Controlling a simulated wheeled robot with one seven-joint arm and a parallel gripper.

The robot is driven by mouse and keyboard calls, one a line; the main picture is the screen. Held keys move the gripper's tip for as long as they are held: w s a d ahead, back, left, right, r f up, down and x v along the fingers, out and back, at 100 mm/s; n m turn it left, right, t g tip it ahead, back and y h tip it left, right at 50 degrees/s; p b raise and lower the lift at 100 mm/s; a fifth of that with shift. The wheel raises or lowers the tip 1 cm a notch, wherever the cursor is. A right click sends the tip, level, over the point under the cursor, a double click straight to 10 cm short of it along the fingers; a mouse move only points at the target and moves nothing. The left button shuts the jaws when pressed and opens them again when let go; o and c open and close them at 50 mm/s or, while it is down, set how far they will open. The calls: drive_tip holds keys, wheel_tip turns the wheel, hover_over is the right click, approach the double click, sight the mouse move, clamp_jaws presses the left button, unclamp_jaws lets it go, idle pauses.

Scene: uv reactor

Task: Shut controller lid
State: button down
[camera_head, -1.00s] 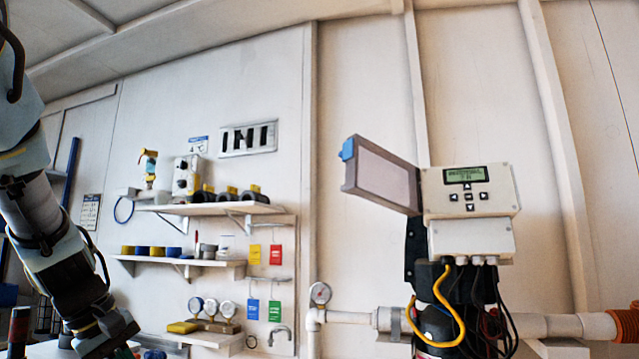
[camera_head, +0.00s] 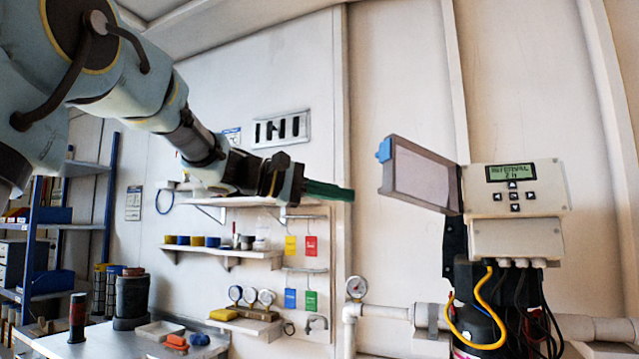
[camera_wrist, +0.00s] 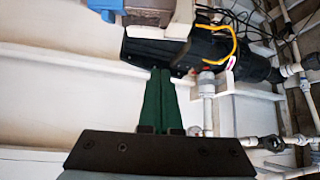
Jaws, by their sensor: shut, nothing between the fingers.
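The controller (camera_head: 552,192) is a cream box with a small display and several buttons, mounted at the right of the head view. Its lid (camera_head: 422,174), a grey-framed panel with a blue latch (camera_head: 384,150) on its far edge, stands open to the left, swung out from the box's left side. My gripper (camera_head: 350,194) has long green fingers pressed together, with nothing between them. It points right, and its tips appear a little left of the lid's free edge, apart from it in the picture. In the wrist view, the closed fingers (camera_wrist: 161,75) point up toward dark equipment, with a blue part at the top.
Below the controller are a black body, a yellow cable (camera_head: 484,310) and dark cables. A white pipe (camera_head: 385,311) with a gauge (camera_head: 356,287) runs along the wall. Shelves (camera_head: 225,254) with small items stand behind my arm.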

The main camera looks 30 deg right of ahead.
drive_tip(key=s, duration=0.1)
drive_tip(key=s+d+p, duration=0.1)
drive_tip(key=s, duration=0.1)
drive_tip(key=s+d+p, duration=0.1)
drive_tip(key=shift+s+d, duration=0.2)
drive_tip(key=shift+s, duration=0.15)
